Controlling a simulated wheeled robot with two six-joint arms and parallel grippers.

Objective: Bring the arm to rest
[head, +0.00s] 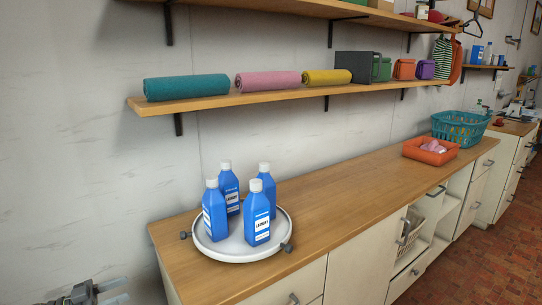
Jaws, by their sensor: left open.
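My left gripper (108,290) shows at the bottom left corner, in front of the white wall. It is open, with nothing seen between its fingers. It is apart from the counter and to the left of it. Most of the left arm is outside the picture. My right gripper is not in view.
A wooden counter (350,180) runs from front to back right. A round white tray (222,254) with several blue bottles (257,218) stands at its near end. An orange basket (428,158) and a teal basket (462,128) stand farther back. A shelf (215,102) with rolled towels hangs above.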

